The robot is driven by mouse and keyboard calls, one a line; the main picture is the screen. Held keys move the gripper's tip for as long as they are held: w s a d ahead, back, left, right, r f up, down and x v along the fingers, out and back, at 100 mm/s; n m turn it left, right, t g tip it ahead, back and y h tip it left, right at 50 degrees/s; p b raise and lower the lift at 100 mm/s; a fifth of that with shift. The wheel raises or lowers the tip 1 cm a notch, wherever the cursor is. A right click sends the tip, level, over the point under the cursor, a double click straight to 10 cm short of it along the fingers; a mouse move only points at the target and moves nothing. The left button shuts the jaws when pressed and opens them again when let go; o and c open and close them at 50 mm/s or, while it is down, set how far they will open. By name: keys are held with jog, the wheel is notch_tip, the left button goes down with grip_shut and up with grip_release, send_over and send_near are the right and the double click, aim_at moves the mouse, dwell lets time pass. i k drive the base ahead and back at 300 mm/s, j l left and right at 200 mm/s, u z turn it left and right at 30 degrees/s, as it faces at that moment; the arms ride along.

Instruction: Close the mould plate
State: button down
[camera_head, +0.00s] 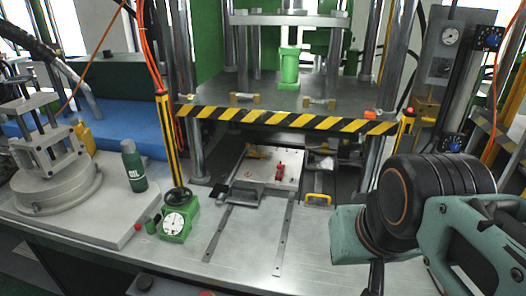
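A light metal mould plate (290,171) lies low inside the press, behind and below the striped bar. A small red part and a yellow-brass part sit on it. A darker grey block (246,196) is at its front edge. I cannot tell for certain how the plate's halves stand to each other. My arm fills the lower right. Only a dark piece of my gripper (376,279) shows at the bottom edge, right of the plate and apart from it. Its fingers are cut off by the frame, so its opening is hidden.
A yellow-black striped bar (290,120) crosses the press front above the plate. A yellow handle (318,198) lies right of the plate. A green dial gauge (178,222) and an oil bottle (133,165) stand left. Two rails (283,235) run forward over the clear bench.

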aim_at(251, 176)
jog(key=j+u, duration=0.15)
jog(key=j, duration=0.3)
jog(key=j+u, duration=0.2)
jog(key=j, duration=0.3)
jog(key=i+j+u, duration=0.15)
jog(key=j, duration=0.25)
jog(key=l, duration=0.1)
jog(key=z, duration=0.05)
